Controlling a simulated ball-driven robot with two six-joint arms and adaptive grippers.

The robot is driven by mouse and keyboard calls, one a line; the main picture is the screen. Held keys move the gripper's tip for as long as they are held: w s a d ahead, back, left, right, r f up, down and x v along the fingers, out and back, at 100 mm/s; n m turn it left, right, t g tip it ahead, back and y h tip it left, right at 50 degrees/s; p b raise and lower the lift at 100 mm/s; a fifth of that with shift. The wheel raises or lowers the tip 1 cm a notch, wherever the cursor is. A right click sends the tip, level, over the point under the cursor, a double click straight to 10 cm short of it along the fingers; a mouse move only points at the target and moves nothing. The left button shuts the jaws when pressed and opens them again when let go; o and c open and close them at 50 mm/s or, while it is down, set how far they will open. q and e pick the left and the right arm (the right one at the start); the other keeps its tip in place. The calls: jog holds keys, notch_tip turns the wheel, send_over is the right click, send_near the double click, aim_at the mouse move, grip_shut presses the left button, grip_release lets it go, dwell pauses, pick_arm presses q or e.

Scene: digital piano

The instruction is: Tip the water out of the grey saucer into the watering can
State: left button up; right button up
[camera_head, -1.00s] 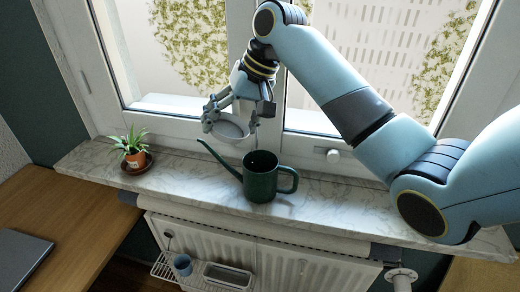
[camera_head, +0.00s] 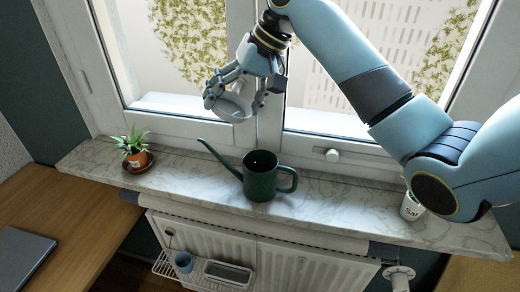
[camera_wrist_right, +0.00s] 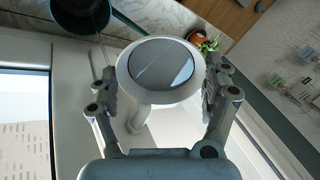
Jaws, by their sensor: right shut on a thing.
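The grey saucer (camera_head: 235,110) is in my right gripper (camera_head: 236,100), raised above the windowsill in front of the window frame. It appears tilted. In the right wrist view the saucer (camera_wrist_right: 160,66) sits between the two fingers of my right gripper (camera_wrist_right: 160,88), its round face shiny grey with a bright patch; I cannot tell how much water it holds. The dark green watering can (camera_head: 260,180) stands upright on the sill, below and slightly right of the saucer, its spout pointing left. Part of the can (camera_wrist_right: 82,12) shows at top left in the wrist view. My left gripper is out of view.
A potted plant (camera_head: 135,154) on a brown saucer stands at the sill's left. A white labelled pot (camera_head: 411,207) is partly behind my right arm. The marble sill (camera_head: 335,205) is clear between can and pot.

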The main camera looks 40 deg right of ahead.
aim_at(247, 115)
jog(key=shift+s+d+r, duration=0.15)
jog(key=shift+d+r, duration=0.05)
jog(key=shift+r, duration=0.3)
jog(key=shift+a+r, duration=0.1)
jog(key=shift+r, duration=0.55)
jog(key=shift+s+d, duration=0.15)
jog(key=shift+d, duration=0.15)
jog(key=shift+a+t+y, duration=0.1)
jog(key=shift+t+y, duration=0.2)
jog(key=shift+s+d+r, duration=0.1)
jog(key=shift+s+d, duration=0.05)
jog(key=shift+d, duration=0.1)
jog(key=shift+a, duration=0.1)
jog(key=shift+s+d+r+t+y, duration=0.1)
jog(key=shift+s+d+t+y, duration=0.2)
jog(key=shift+d+y, duration=0.2)
